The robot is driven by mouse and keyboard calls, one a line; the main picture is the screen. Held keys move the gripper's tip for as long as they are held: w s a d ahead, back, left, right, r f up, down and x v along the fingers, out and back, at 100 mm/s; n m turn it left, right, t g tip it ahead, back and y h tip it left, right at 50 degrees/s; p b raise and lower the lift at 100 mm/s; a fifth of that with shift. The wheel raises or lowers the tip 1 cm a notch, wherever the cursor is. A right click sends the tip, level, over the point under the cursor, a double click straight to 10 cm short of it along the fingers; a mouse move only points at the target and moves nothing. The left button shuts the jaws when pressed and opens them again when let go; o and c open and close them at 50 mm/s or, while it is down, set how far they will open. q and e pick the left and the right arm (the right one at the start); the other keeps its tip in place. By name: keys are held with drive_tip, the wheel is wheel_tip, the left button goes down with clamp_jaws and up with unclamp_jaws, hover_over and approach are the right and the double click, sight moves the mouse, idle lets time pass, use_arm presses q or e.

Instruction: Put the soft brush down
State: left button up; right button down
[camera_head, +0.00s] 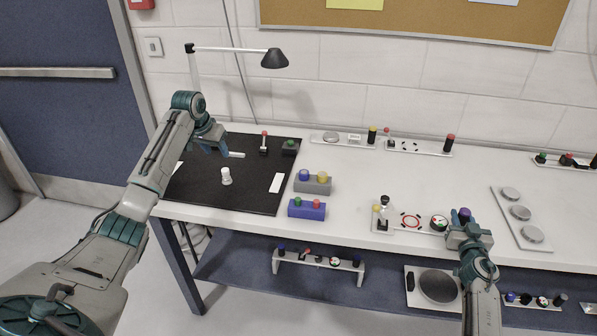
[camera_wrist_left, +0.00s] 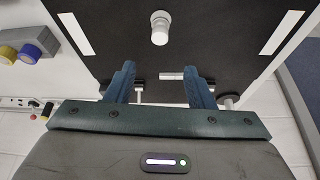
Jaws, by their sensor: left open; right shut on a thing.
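A small white bar (camera_head: 237,154), which may be the soft brush's handle, lies on the black mat (camera_head: 200,195) beside my left gripper (camera_head: 213,149). In the left wrist view, a short pale bar (camera_wrist_left: 171,76) shows near the open fingers (camera_wrist_left: 161,88), with nothing clearly between them. I cannot tell whether any bristles show. My right gripper (camera_head: 463,225) is shut at the table's front, by a dark purple knob (camera_head: 464,213). Its fingers hide much of what it grips.
A white peg (camera_head: 226,177) stands on the mat, with a white strip (camera_head: 276,183) to its right. Two button boxes (camera_head: 313,183) (camera_head: 307,208) stand right of the mat. A lamp (camera_head: 274,59) overhangs the back.

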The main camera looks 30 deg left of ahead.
use_arm(q)
hover_over(224, 169)
drive_tip(key=s, duration=0.1)
drive_tip(key=f, duration=0.4)
drive_tip(key=shift+d+f, duration=0.2)
drive_tip(key=shift+f, duration=0.15)
drive_tip(key=shift+s+f+x, duration=0.1)
drive_tip(key=shift+s+x, duration=0.1)
drive_tip(key=shift+x, duration=0.7)
drive_tip(key=shift+s+f+x, duration=0.1)
drive_tip(key=shift+s+x, duration=0.05)
drive_tip(key=shift+x, duration=0.75)
drive_tip(key=shift+s+f+x, duration=0.1)
drive_tip(key=shift+s+x, duration=0.1)
drive_tip(key=shift+x, duration=0.65)
drive_tip(key=shift+d, duration=0.15)
drive_tip(key=shift+c, duration=0.5)
clamp_jaws()
